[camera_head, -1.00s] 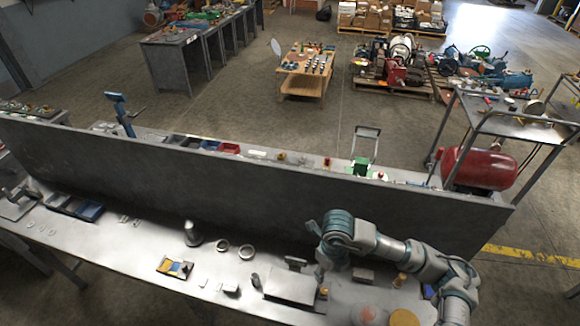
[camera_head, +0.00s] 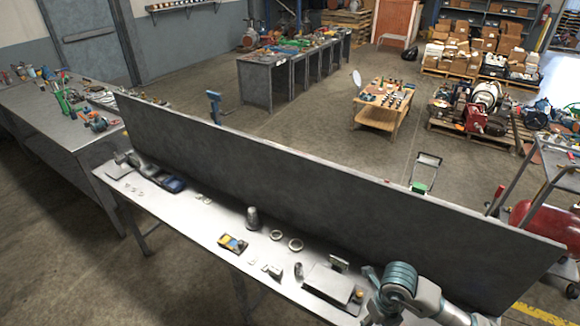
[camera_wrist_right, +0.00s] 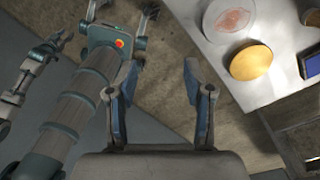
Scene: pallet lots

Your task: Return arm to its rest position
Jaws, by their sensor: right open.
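My right arm comes in at the bottom right of the head view, over the near right end of the grey workbench (camera_head: 185,225). Its gripper (camera_head: 376,308) points down there and is partly cut off. In the right wrist view the two fingers of that gripper (camera_wrist_right: 163,100) are spread apart with nothing between them. Below them is bare floor, and the bench edge lies to the right. My left gripper cannot be made out in either view.
A tall dark panel (camera_head: 300,185) runs along the bench's back. On the bench are a metal cylinder (camera_head: 252,218), rings (camera_head: 295,244), a yellow-and-blue item (camera_head: 233,243) and a flat plate (camera_head: 328,287). The wrist view shows a yellow disc (camera_wrist_right: 257,62) on the bench near the gripper.

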